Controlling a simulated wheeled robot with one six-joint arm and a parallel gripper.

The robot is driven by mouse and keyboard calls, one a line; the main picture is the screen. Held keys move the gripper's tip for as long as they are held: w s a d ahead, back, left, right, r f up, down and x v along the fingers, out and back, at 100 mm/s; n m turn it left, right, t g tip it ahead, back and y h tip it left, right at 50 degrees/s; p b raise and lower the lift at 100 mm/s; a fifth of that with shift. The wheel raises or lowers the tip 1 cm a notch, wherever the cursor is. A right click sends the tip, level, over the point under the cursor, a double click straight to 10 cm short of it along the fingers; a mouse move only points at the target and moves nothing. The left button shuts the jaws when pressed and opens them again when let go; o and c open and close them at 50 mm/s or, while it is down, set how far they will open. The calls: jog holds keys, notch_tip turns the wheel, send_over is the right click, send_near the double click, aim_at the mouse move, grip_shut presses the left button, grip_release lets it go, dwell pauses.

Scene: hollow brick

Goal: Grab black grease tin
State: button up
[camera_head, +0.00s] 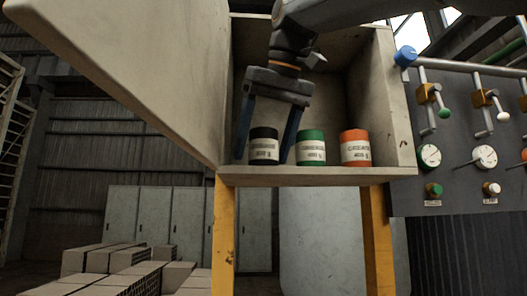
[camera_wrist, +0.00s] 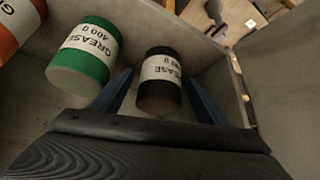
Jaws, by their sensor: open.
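The black grease tin (camera_head: 263,147) stands upright at the left of the cabinet shelf, with a white label around it. It also shows in the wrist view (camera_wrist: 160,84). My gripper (camera_head: 265,158) is open, with its two blue fingers pointing down, one on each side of the black tin. In the wrist view my gripper (camera_wrist: 158,88) has a finger to the left and a finger to the right of the tin, with gaps visible. Whether either finger touches the tin is unclear, and no grip on it shows.
A green tin (camera_head: 311,148) stands just right of my right finger, and an orange tin (camera_head: 356,148) stands beyond it. The cabinet (camera_head: 300,174) has side walls close by, and its door (camera_head: 125,70) hangs open at left. A valve panel (camera_head: 465,150) is at right.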

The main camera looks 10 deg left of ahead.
jog(key=shift+f, duration=0.15)
jog(key=c, duration=1.3)
jog(key=shift+c, duration=1)
jog(key=shift+r, duration=0.2)
